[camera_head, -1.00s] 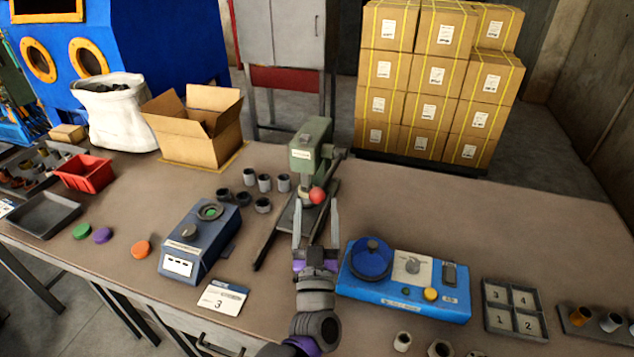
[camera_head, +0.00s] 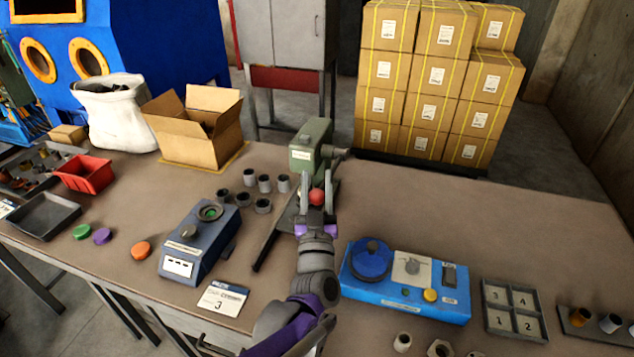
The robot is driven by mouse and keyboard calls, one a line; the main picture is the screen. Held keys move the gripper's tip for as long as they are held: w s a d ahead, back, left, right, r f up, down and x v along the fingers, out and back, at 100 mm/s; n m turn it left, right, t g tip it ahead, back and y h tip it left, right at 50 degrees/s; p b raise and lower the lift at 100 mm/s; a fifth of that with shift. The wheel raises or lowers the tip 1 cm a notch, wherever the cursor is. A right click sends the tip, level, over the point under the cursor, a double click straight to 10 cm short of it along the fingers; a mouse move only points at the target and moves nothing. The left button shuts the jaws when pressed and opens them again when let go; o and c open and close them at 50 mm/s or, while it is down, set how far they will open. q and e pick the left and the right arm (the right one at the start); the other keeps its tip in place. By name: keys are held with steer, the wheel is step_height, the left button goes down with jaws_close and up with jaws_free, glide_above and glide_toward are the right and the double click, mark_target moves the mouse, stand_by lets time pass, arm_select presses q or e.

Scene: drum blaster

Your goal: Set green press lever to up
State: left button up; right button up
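The green press (camera_head: 311,146) stands upright near the middle of the table, on a dark base. A red ball knob (camera_head: 316,197) sits low in front of the press, which appears to be the end of its lever; most of the lever's arm is hidden. My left gripper (camera_head: 316,186) is directly at the knob, its two fingers spread to either side of it. The fingers look open, and contact with the knob cannot be made out. My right gripper is not in view.
Several grey cups (camera_head: 264,183) stand left of the press. A dark blue device (camera_head: 200,241) is on the left and a bright blue device (camera_head: 404,285) on the right. An open cardboard box (camera_head: 197,140) stands behind left.

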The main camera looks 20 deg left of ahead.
arm_select(q)
jaws_close()
stand_by(1.0)
